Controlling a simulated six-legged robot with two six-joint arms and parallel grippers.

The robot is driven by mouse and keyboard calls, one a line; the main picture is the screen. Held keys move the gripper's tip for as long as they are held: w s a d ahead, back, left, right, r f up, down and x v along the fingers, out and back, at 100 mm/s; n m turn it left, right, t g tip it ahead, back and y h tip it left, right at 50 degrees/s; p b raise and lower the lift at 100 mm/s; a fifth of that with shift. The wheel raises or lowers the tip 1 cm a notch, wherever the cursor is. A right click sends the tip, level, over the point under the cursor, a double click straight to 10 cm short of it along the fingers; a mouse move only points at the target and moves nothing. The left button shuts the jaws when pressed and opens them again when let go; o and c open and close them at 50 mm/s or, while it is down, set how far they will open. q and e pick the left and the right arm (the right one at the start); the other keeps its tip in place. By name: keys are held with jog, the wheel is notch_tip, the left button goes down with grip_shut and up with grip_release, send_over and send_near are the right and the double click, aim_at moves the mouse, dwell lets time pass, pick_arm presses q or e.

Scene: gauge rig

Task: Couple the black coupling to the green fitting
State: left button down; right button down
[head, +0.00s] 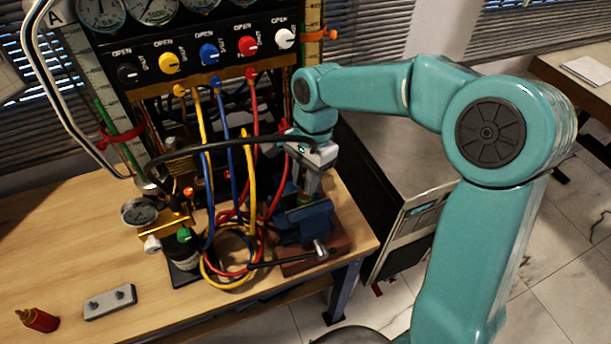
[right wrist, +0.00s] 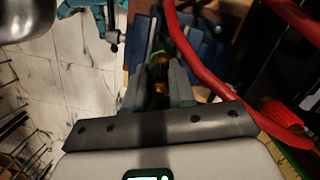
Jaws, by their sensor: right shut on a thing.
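My right gripper (head: 306,178) points down over the blue vise (head: 306,222) at the table's right end. In the right wrist view its two fingers (right wrist: 158,92) are shut on a dark piece with a brass-coloured part, which I take as the black coupling (right wrist: 157,72). The green fitting (head: 304,199) shows as a small green patch just below the fingers, above the vise; a green bit also shows beyond the coupling in the right wrist view. Whether coupling and fitting touch is hidden by the fingers. My left gripper is not seen in the head view.
A black hose (head: 230,143) arcs across to my right gripper. Red, blue and yellow hoses (head: 228,265) hang from the valve panel (head: 205,55) and coil left of the vise. A red hose (right wrist: 195,55) passes close beside the fingers. The front left of the table (head: 60,240) is mostly clear.

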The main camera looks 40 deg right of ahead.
jog(key=shift+f, duration=0.2)
dwell(0.3)
jog(key=c, duration=0.5)
grip_release()
jog(key=shift+c, duration=0.2)
notch_tip(320, 180, up, 16)
jog(key=d, duration=0.2)
jog(key=shift+w+d+p, duration=0.2)
jog(key=shift+p, duration=0.1)
jog(key=shift+r, duration=0.1)
